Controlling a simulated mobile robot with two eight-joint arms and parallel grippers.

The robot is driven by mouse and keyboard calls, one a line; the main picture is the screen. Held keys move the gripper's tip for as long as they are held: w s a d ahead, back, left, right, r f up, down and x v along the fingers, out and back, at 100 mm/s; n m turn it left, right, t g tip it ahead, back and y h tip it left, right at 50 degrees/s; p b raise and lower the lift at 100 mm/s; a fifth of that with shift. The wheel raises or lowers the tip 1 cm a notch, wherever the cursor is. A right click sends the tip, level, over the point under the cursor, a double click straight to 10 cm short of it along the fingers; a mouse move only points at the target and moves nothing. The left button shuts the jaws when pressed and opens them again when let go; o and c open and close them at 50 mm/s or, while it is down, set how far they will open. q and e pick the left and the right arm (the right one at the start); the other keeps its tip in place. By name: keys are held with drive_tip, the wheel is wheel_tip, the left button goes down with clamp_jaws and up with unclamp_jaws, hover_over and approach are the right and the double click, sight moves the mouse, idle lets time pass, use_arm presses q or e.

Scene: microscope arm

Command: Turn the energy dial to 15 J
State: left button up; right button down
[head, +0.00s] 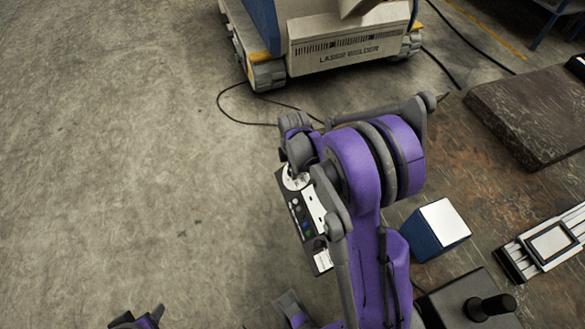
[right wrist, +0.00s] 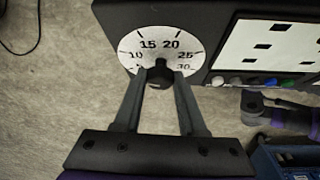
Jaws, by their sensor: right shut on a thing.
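The energy dial (right wrist: 130,51) is a white round scale on a dark panel, with 10, 15, 20, 25 and 30 readable in the right wrist view. Its black knob (right wrist: 160,75) sits at the centre, and my right gripper (right wrist: 160,82) is shut on it. The knob's narrow top seems to point up between 15 and 20; the exact setting is hard to read. In the head view the dial (head: 294,180) is partly hidden by my right gripper (head: 297,168).
The control panel (head: 308,228) has a white label and coloured buttons below the dial. A laser welder (head: 345,50) stands on the floor at the back. At right, a worn table (head: 440,165) holds a blue and white box (head: 436,228) and a dark slab (head: 530,110). Floor at left is clear.

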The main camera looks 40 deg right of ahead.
drive_tip(key=m+t+b, duration=0.1)
drive_tip(key=m+t+h, duration=0.1)
drive_tip(key=m, duration=0.1)
drive_tip(key=shift+s+a+f+b, duration=0.1)
drive_tip(key=shift+s+a+b, duration=0.1)
drive_tip(key=shift+b, duration=0.15)
drive_tip(key=m+h+b, duration=0.1)
drive_tip(key=m, duration=0.1)
drive_tip(key=m+t+h+b, duration=0.1)
drive_tip(key=m, duration=0.1)
drive_tip(key=shift+s+a+t, duration=0.1)
drive_tip(key=shift+t, duration=0.2)
drive_tip(key=shift+m, duration=0.3)
drive_tip(key=shift+c, duration=2.4)
unclamp_jaws()
